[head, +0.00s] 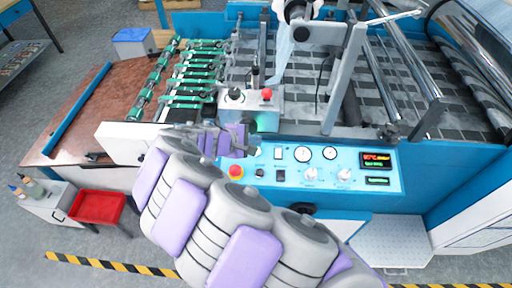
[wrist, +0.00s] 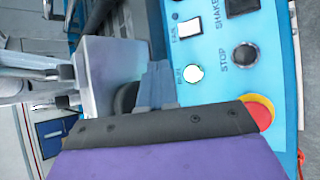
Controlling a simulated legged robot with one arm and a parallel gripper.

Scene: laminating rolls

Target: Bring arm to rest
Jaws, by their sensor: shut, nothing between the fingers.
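My arm reaches up from the bottom of the head view and bends over the front of the laminating machine. My gripper (head: 241,148) is at the left end of the blue control panel (head: 335,170), close above the red emergency stop button (head: 236,171). The gripper is shut and empty. In the wrist view, its dark edge and purple cover (wrist: 165,150) fill the lower part and hide some of the panel. The red and yellow button (wrist: 262,112) shows beside it, with the RUN (wrist: 192,72) and STOP (wrist: 245,56) buttons above. I cannot tell whether the gripper touches the panel.
A small control box (head: 250,100) with a red button stands just behind the gripper. A brown table (head: 85,110) is at left, with a red bin (head: 97,207) below it. Machine rollers and frames fill the back. Open floor (head: 120,235) lies at lower left.

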